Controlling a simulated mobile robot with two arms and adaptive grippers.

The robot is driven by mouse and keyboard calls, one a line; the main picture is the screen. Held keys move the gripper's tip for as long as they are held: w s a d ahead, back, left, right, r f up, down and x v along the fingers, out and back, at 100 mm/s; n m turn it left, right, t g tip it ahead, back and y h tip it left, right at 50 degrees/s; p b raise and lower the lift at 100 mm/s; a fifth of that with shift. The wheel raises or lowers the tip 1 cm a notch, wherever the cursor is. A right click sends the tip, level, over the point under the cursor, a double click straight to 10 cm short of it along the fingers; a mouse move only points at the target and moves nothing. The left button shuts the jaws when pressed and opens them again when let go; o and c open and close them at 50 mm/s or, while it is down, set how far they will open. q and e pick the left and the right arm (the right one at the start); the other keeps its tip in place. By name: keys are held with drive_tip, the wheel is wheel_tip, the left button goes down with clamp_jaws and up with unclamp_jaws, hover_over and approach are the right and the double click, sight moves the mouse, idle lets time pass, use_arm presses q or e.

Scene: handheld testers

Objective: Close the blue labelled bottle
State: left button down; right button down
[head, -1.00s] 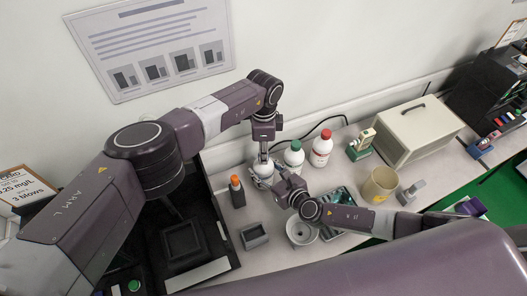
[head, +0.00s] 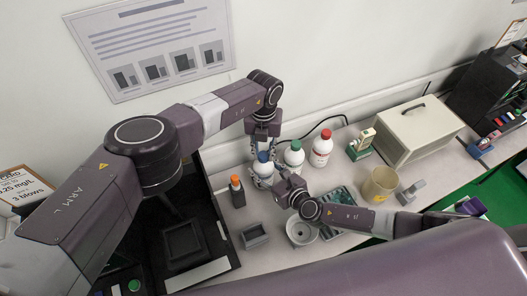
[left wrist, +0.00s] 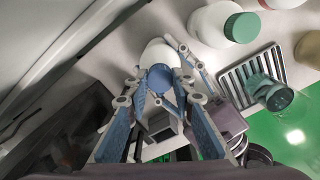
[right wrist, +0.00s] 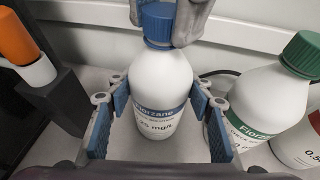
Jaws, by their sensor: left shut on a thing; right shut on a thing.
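The blue labelled bottle (right wrist: 158,115) is white and stands upright on the bench. Its blue cap (right wrist: 157,25) sits on top at the neck; I cannot tell whether it is fully tight. My left gripper (left wrist: 160,80) comes from above and is shut on the blue cap; its fingers also show at the cap in the right wrist view (right wrist: 168,20). My right gripper (right wrist: 158,108) is shut on the bottle's body from the front, with a finger on each side of the label. In the head view, the cap (head: 263,157) shows just under my left gripper.
A green-capped bottle (head: 294,155) stands close to the right, with a red-capped bottle (head: 321,147) beyond it. An orange-topped marker in a dark holder (head: 237,192) stands to the left.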

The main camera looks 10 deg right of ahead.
use_arm(q)
drive_tip(key=m, duration=1.9)
drive_tip(key=shift+m, duration=0.3)
drive_tip(key=m, duration=0.4)
drive_tip(key=shift+m, duration=0.3)
drive_tip(key=c, duration=1.6)
unclamp_jaws()
wheel_tip(320, 180, up, 12)
drive_tip(key=shift+f, duration=0.1)
